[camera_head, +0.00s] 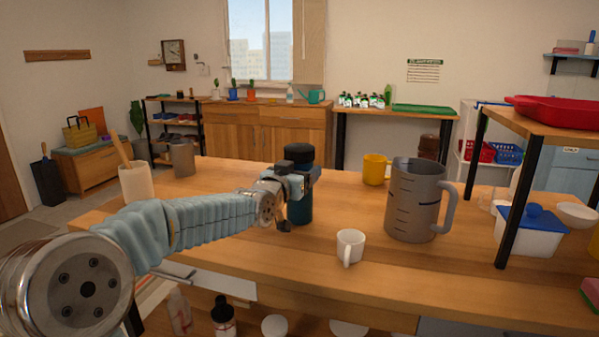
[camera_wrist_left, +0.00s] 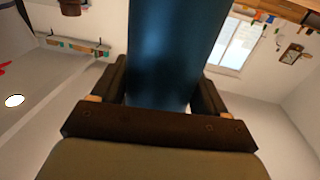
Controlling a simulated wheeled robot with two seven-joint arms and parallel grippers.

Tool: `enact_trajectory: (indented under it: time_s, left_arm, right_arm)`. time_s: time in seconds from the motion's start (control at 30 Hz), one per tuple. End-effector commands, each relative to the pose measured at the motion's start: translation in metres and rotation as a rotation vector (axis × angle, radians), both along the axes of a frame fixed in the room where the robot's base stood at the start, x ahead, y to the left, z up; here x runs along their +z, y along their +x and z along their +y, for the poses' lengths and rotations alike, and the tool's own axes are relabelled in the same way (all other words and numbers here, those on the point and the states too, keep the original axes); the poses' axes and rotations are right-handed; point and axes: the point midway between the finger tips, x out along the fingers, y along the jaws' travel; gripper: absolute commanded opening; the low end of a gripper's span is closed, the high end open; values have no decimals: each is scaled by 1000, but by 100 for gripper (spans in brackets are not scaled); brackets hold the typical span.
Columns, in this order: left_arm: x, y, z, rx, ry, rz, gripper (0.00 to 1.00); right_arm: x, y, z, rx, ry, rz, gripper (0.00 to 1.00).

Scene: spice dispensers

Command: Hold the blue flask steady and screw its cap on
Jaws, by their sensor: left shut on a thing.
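The blue flask (camera_head: 300,208) stands upright on the wooden table (camera_head: 210,225), near the middle of the head view. A black cap (camera_head: 299,153) sits at its top; I cannot tell how tightly it is seated. My left gripper (camera_head: 298,180) is around the flask's upper body, just below the cap, and shut on it. In the left wrist view the blue flask body (camera_wrist_left: 172,50) fills the space between the two dark fingers. The gripper hides part of the flask's side. My right gripper is not in view.
A white mug (camera_head: 350,246), a grey measuring jug (camera_head: 414,200) and a yellow mug (camera_head: 375,170) stand right of the flask. A utensil crock (camera_head: 136,183) and a grey canister (camera_head: 182,160) stand left. A small raised shelf (camera_head: 535,124) is at right.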

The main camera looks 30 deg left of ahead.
Motion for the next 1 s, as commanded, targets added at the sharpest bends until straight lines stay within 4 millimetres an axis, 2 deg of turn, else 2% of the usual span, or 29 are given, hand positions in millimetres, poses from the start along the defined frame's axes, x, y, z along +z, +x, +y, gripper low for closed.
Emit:
enact_trajectory:
  time_s: [0.33,0.37,0.5,0.77,0.87,1.0]
  left_arm:
    - [-3,0,0,0,0,-3,0]
    - [-2,0,0,0,0,-1,78]
    - [-2,0,0,0,0,0,99]
    - [-1,0,0,0,0,0,99]
    - [4,0,0,0,0,0,99]
    - [0,-21,-1,1,1,-3,99]
  right_arm:
    - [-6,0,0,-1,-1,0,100]
    - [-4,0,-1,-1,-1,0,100]
    - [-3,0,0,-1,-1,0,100]
    - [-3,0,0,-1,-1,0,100]
    - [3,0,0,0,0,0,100]
    - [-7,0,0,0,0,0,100]
